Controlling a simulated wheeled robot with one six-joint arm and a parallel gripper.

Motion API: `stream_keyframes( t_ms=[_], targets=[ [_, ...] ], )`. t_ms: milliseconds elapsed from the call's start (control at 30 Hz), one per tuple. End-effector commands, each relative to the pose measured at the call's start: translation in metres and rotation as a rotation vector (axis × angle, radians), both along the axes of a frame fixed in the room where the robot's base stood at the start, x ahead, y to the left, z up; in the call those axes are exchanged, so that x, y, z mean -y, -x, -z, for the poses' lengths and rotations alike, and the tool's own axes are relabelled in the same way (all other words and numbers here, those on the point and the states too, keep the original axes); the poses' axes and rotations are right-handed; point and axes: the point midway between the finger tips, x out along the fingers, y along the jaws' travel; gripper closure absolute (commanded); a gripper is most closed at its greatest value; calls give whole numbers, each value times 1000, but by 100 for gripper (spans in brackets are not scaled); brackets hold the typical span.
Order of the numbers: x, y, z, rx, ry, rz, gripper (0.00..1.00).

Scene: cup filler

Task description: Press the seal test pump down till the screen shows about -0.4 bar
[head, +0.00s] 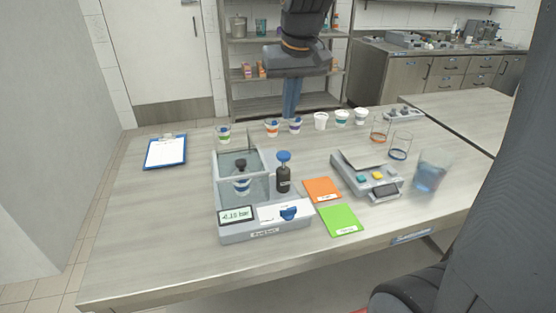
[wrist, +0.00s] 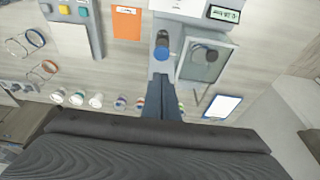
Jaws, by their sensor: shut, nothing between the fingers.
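The seal test device (head: 262,232) stands near the front of the table. Its screen (head: 236,216) reads about -0.15 bar, though the small digits are not sharp. The pump has a blue knob (head: 284,156) on a black body (head: 283,181), upright beside the clear water tank (head: 226,165). A cup with a blue band (head: 241,186) is in the tank under a dark plunger. My gripper (head: 290,114) is shut and empty, pointing down, above and apart from the knob in the head view. In the wrist view its fingertips (wrist: 162,80) appear just short of the blue knob (wrist: 162,46).
Orange (head: 322,189) and green (head: 340,220) cards lie right of the device. Several cups line the back edge. A clipboard (head: 166,152) lies left. The front left table is clear.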

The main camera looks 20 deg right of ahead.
Motion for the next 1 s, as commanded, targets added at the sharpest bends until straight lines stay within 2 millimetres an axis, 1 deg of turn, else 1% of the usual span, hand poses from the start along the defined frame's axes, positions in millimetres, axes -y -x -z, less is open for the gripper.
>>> stream_keyframes(
  t_ms=[33, 333, 633, 867, 1000],
  targets=[
    [0, -3, 2, 4, 0, 0, 100],
    [1, 1, -14, -4, -2, -1, 100],
    [1, 2, -17, -6, -2, -1, 100],
    [1, 2, -14, -8, -2, -1, 100],
    [1, -2, 0, -11, -2, -1, 100]
  ],
)
